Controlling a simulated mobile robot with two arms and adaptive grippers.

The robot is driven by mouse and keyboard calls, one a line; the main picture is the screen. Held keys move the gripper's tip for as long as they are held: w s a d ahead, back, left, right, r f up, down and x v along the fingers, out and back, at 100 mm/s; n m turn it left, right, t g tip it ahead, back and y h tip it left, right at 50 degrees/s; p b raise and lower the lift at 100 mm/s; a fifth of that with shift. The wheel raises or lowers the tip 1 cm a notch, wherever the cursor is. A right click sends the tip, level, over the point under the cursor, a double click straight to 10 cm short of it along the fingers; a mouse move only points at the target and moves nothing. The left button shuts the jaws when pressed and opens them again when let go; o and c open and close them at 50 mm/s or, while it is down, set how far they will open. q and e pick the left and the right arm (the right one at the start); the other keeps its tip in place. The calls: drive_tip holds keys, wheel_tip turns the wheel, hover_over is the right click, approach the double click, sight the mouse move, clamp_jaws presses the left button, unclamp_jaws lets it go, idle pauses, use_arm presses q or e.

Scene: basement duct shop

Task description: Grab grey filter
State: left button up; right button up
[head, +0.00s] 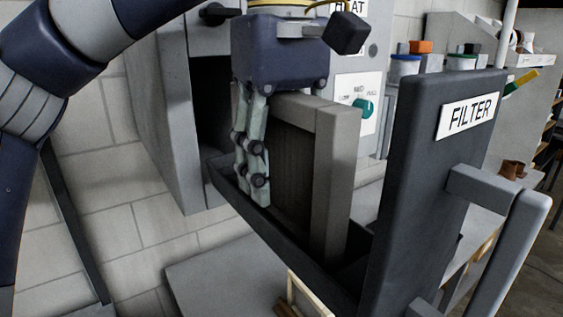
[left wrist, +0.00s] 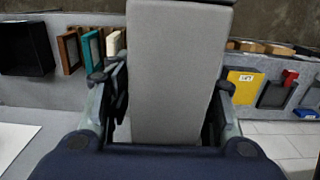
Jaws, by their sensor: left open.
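The grey filter (head: 334,170) has a thick grey frame around a dark mesh. It stands upright in the pulled-out dark drawer (head: 398,165), whose front is labelled FILTER. My left gripper (head: 253,203) is open and points down at the filter's left end, its fingers overlapping that end in the head view. In the left wrist view a tall grey panel (left wrist: 178,70) stands between the two open fingers (left wrist: 165,92); I cannot tell for sure whether it is the filter. Contact is not clear. My right gripper is not in view.
The drawer comes out of a grey cabinet (head: 165,120) with a dial panel (head: 358,95). A bar handle (head: 510,245) juts from the drawer front. In the left wrist view, a teal filter (left wrist: 91,50), a brown one (left wrist: 68,52) and a yellow panel (left wrist: 240,87) stand apart.

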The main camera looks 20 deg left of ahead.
use_arm(q)
drive_tip(key=shift+s, duration=0.15)
clamp_jaws()
drive_tip(key=shift+r, duration=0.1)
wheel_tip(320, 180, up, 8)
drive_tip(key=shift+d+r, duration=0.1)
drive_tip(key=shift+r, duration=0.85)
